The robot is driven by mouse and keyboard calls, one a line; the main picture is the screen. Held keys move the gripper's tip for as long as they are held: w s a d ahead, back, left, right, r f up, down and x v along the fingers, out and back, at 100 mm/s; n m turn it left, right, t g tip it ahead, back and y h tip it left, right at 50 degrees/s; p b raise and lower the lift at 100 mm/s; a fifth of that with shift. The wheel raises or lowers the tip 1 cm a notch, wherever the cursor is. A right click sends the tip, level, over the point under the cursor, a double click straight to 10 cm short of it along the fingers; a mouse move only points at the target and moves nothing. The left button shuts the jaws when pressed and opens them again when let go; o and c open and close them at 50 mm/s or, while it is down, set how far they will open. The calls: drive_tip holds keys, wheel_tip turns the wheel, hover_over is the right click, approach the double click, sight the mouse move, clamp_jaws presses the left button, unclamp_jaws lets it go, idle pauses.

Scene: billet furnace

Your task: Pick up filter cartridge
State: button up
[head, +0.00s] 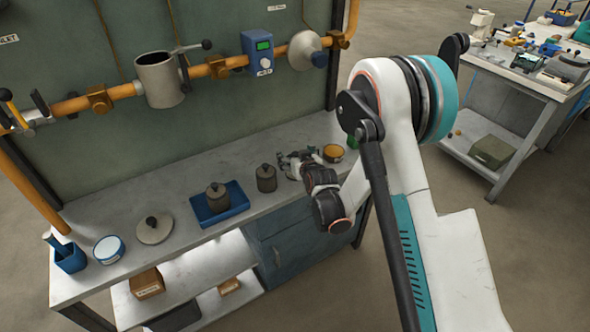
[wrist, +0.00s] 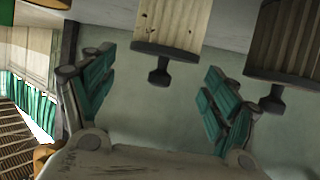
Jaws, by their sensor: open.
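Two grey-brown cylinders with dark knobbed tops, likely filter cartridges, show in the head view. One cartridge (head: 217,198) stands in a blue tray (head: 239,207); the other cartridge (head: 266,179) stands on the bench right of it. My gripper (head: 290,163) is just right of that second cartridge, partly hidden by my arm. In the wrist view, my gripper (wrist: 158,78) is open and empty, with teal pads apart. A pleated cartridge (wrist: 172,28) appears knob-down beyond the gap between the fingers, not gripped. Another pleated cartridge (wrist: 288,45) is to its right, cut off by the frame.
The grey bench (head: 183,237) also holds a round lid (head: 154,230), a white-topped blue tin (head: 109,250), a blue holder (head: 70,261) and an orange-filled bowl (head: 333,153). An orange pipe (head: 220,67) with fittings runs behind and above the bench.

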drive_tip(key=shift+w+a+f, duration=0.1)
drive_tip(key=shift+w+f, duration=0.1)
drive_tip(key=shift+w, duration=0.25)
drive_tip(key=c, duration=1.6)
drive_tip(key=shift+o, duration=0.2)
drive_tip(key=shift+r, duration=0.1)
